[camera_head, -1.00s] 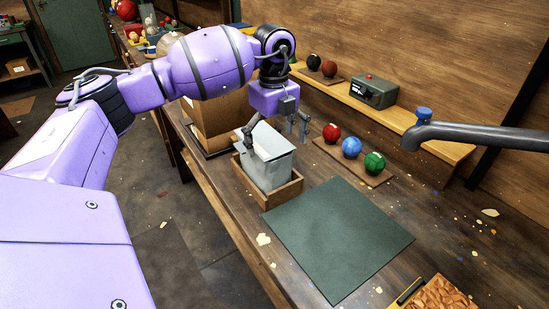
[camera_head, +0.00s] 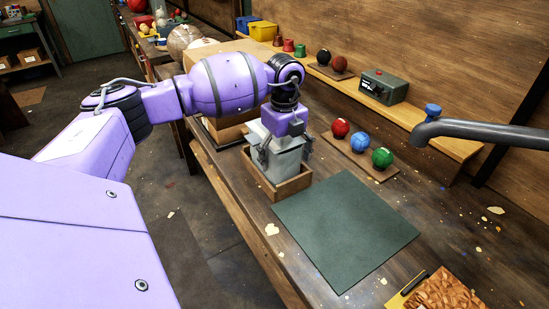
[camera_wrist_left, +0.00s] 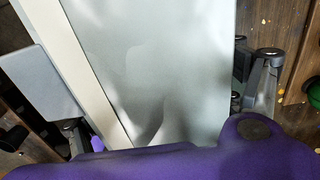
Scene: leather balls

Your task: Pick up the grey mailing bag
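The grey mailing bag (camera_head: 281,168) stands upright in a small wooden crate (camera_head: 292,189) on the workbench. My left gripper (camera_head: 284,154) is pointing down over the top of the bag, with its fingers apart on either side. In the left wrist view the bag (camera_wrist_left: 155,60) fills the middle as a pale grey sheet with a cream strip along its left. The fingers of the left gripper (camera_wrist_left: 152,85) show at the left and right of it, wide apart; I cannot tell whether they touch it. My right gripper is not in view.
A dark green mat (camera_head: 345,230) lies in front of the crate. Red, blue and green balls (camera_head: 360,144) sit on a board to the right. A cardboard box (camera_head: 225,130) stands behind the crate. A grey pipe (camera_head: 480,130) reaches in from the right.

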